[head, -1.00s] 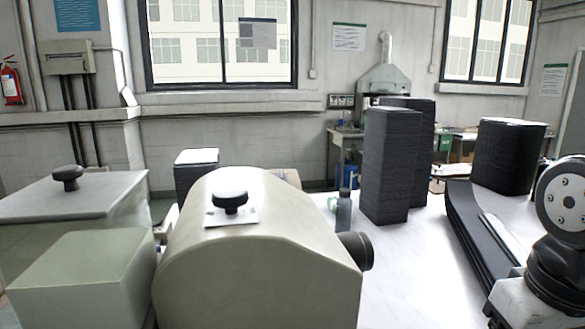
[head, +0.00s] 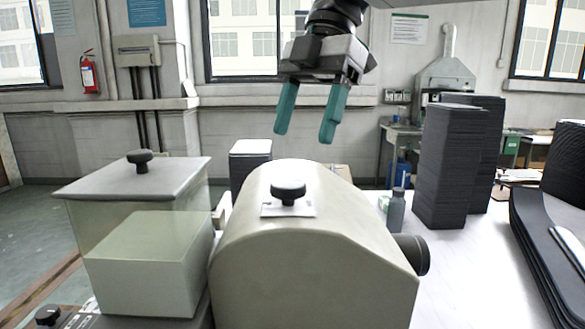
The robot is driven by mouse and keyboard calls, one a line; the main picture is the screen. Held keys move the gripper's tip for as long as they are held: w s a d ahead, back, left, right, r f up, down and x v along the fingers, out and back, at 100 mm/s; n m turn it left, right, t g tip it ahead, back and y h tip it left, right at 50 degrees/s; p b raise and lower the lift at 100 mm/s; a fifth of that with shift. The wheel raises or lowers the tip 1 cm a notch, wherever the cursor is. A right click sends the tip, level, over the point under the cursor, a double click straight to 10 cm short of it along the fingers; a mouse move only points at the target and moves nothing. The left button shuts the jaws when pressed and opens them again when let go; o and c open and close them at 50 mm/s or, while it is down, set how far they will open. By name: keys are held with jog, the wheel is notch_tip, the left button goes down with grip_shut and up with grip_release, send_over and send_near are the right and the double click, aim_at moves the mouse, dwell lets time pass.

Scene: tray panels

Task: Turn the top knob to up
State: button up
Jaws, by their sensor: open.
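The top knob (head: 288,191) is a black round knob with a narrow neck on a small white plate (head: 273,210), on top of a rounded cream machine housing (head: 310,265). My gripper (head: 304,135) hangs above and a little right of the knob in the head view, with its two teal fingers pointing down. The fingers are apart and nothing is between them. It does not touch the knob. The knob's pointer direction cannot be read from here.
A second black knob (head: 140,160) sits on a grey-lidded box (head: 130,190) at left, and a third (head: 47,315) is low at left. A dark side knob (head: 412,254) sticks out at the housing's right. A bottle (head: 395,211) and dark tray stacks (head: 450,165) stand right.

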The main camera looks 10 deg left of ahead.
aim_at(289, 182)
jog(key=x, duration=0.7)
jog(key=shift+f, duration=0.1)
jog(key=c, duration=1)
